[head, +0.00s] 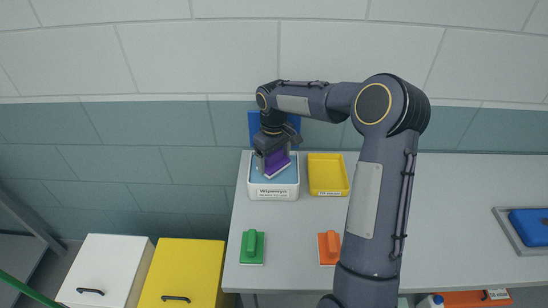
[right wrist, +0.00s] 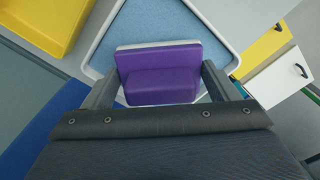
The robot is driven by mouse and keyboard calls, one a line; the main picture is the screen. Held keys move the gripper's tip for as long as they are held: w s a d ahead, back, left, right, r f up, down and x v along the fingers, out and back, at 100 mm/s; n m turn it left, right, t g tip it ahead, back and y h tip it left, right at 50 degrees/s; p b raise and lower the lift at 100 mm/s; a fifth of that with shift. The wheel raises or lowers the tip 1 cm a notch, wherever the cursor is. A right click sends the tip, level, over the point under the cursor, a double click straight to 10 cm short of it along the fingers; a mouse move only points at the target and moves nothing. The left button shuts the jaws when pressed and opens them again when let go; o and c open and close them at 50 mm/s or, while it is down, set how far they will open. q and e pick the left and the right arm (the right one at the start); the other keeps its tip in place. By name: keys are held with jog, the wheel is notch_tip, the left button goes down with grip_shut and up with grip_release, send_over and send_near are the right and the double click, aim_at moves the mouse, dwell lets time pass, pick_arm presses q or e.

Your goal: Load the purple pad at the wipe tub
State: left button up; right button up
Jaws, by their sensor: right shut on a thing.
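The purple pad (head: 275,168) is in my right gripper (head: 272,155), over the wipe tub (head: 273,191) at the table's back left. The tub is white with a light blue inner surface and a label on its front. In the right wrist view, the purple pad (right wrist: 160,75) sits between the two fingers of my right gripper (right wrist: 160,88), with its pale face edge towards the tub's blue surface (right wrist: 190,18). I cannot tell whether the pad touches that surface. My left gripper is not in view.
A yellow tray (head: 328,190) stands right of the tub. A green pad (head: 252,246) and an orange pad (head: 329,247) lie nearer the front edge. A blue item (head: 529,225) lies in a grey tray at far right. White (head: 107,268) and yellow (head: 183,270) bins stand left of the table.

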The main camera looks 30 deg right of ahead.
aim_at(274, 153)
jog(key=shift+f+b, duration=0.3)
jog(key=shift+f, duration=0.25)
dwell(1.2)
jog(key=shift+r+p, duration=2.65)
jog(key=shift+r, duration=0.95)
jog(key=shift+f, duration=0.1)
